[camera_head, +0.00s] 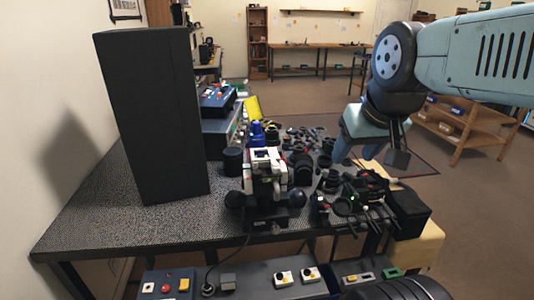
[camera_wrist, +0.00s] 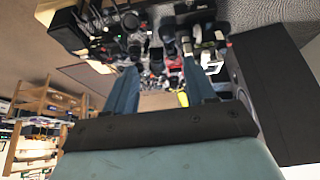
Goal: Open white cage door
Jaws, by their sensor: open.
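A white, cage-like part (camera_head: 266,157) sits on a black stand with round black knobs at the middle of the workbench in the head view. A blue piece stands just behind it. Whether its door is open or shut is too small to tell. White parts (camera_wrist: 212,50) that look like it show at the upper right in the wrist view, beyond the right finger. My gripper (camera_head: 368,158) is open and empty, above the right side of the bench, to the right of the white part and apart from it. Its two fingers (camera_wrist: 160,72) stand spread in the wrist view.
A tall black box (camera_head: 152,115) stands on the left of the workbench (camera_head: 95,215). Black lens parts and cables (camera_head: 350,205) crowd the bench right of the white part. A black box (camera_head: 408,210) sits at the right edge. Control boxes (camera_head: 245,280) line the front.

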